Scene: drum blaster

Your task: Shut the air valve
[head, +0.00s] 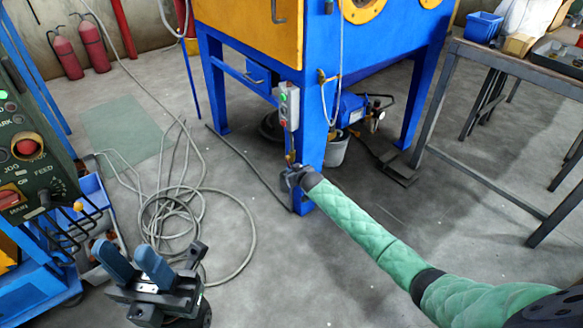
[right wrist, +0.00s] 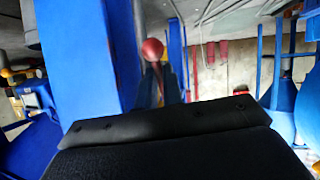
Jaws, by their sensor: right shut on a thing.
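The air valve shows in the head view as a small brass-coloured fitting (head: 291,157) low on the blue cabinet's front leg, below a grey switch box. In the right wrist view a red ball knob (right wrist: 152,50) stands beside the blue leg, just at the tips of my right gripper's blue fingers (right wrist: 157,80). My right gripper (head: 291,178) is at the leg, shut on the knob's handle; the grip itself is partly hidden by the wrist. I cannot tell the handle's exact angle. My left gripper (head: 137,260) is open and empty, over the floor at lower left.
The blue cabinet (head: 345,65) stands ahead, with a switch box (head: 289,107) on its leg and a bucket (head: 335,150) behind. A loose grey hose (head: 175,215) lies coiled on the floor. A control panel (head: 30,150) is at left, a workbench (head: 500,62) at right.

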